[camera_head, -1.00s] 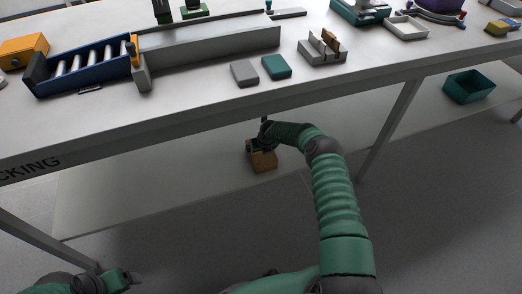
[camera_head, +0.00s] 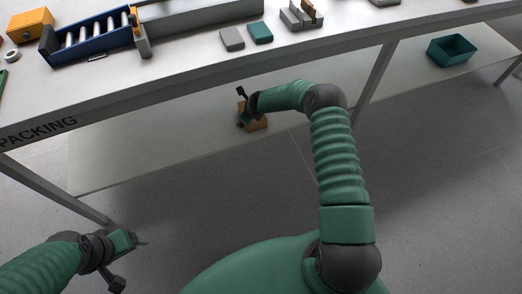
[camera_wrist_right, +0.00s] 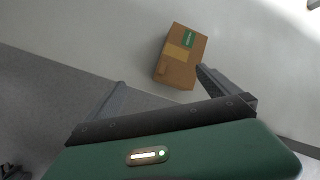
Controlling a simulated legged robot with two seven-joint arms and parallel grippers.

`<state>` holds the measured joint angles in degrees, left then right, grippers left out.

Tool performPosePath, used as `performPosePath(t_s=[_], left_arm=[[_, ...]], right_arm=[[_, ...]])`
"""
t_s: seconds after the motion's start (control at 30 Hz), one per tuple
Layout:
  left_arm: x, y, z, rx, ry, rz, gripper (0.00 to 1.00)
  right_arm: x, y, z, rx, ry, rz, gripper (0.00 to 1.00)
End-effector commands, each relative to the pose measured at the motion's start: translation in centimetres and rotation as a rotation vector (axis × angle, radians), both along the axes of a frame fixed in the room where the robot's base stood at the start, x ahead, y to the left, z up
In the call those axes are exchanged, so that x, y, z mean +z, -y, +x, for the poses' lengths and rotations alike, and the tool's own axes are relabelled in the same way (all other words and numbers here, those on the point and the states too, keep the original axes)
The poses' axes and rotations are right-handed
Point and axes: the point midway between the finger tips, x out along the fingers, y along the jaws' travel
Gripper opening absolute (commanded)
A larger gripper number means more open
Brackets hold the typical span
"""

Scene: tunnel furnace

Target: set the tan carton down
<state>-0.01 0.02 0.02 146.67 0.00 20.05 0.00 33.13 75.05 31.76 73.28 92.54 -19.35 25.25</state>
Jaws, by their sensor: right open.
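The tan carton (camera_head: 258,123) rests on the lower shelf (camera_head: 190,140) beneath the table. In the right wrist view the carton (camera_wrist_right: 178,68) has a yellow band and a green label, and it sits beyond the fingertips. My right gripper (camera_head: 242,106) is open at the carton's left side in the head view and partly covers it. In the wrist view its spread fingers (camera_wrist_right: 160,88) hold nothing; the right finger's tip is close to the carton, and I cannot tell if it touches. My left gripper (camera_head: 129,262) is open and empty over the floor at lower left.
The table top (camera_head: 180,66) overhangs the shelf, and its front edge is above my right forearm. A teal bin (camera_head: 452,50) stands on the shelf at far right. Table legs (camera_head: 376,78) stand at either side. The shelf around the carton is clear.

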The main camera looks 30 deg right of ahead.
Motion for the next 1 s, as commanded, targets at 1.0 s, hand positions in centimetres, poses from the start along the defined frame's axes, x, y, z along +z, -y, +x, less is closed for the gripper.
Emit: performPosePath(t_s=[1.0], left_arm=[[0.9, 0.0, 0.0, 0.0, 0.0, 0.0, 0.82]], right_arm=[[20.5, -15.0, -33.8, 2.53, -0.224, -0.993, 1.0]])
